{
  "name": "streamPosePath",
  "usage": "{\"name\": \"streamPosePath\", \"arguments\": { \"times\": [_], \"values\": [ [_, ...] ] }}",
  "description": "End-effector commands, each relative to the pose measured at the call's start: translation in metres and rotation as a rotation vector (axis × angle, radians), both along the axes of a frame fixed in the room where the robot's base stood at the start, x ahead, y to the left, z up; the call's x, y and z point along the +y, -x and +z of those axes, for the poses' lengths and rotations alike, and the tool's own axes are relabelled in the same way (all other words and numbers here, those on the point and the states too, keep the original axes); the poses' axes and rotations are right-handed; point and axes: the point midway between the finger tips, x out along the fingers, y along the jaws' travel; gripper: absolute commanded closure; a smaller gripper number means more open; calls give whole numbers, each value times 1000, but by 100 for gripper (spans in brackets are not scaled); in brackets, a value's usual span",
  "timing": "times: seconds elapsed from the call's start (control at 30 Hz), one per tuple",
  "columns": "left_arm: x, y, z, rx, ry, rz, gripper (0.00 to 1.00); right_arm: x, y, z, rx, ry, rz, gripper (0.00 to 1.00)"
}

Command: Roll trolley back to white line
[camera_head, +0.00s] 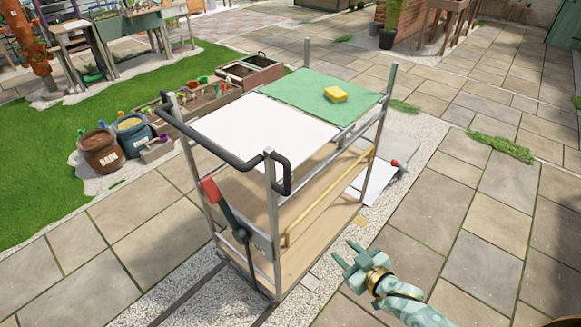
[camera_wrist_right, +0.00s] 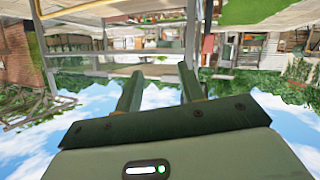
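The trolley (camera_head: 273,205) stands upright at the centre of the head view, a metal frame with wooden shelves. A red-gripped lever (camera_head: 209,190) sits below the handle. My right gripper (camera_head: 344,254) is open and empty, to the right of the trolley and apart from it. Its two spread fingers show in the right wrist view (camera_wrist_right: 161,72). My left gripper is not in view. I cannot make out a white line.
Dark rails (camera_head: 190,292) run in a gravel strip from the trolley to the lower left. Tubs of bark (camera_head: 101,150) and other material (camera_head: 132,134) stand left, beside planter trays (camera_head: 205,105). A white board (camera_head: 376,183) lies right of the trolley. Paving at right is mostly clear.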

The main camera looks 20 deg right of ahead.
Motion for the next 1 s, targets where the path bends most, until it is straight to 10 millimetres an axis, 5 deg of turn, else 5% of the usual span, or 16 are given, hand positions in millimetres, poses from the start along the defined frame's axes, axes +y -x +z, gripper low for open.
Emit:
{"name": "streamPosePath", "arguments": {
  "times": [0.03,0.1,0.23,0.47,1.0],
  "values": [
    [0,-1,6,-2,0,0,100,12,-13,47,-93,-48,31,61],
    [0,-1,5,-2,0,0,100,28,-23,92,-195,-122,70,61],
    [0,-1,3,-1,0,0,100,50,-26,140,-297,-253,115,61],
    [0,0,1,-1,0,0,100,57,-47,140,-293,-307,110,61],
    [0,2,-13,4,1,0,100,97,-164,138,-290,-304,110,61]
  ]
}}
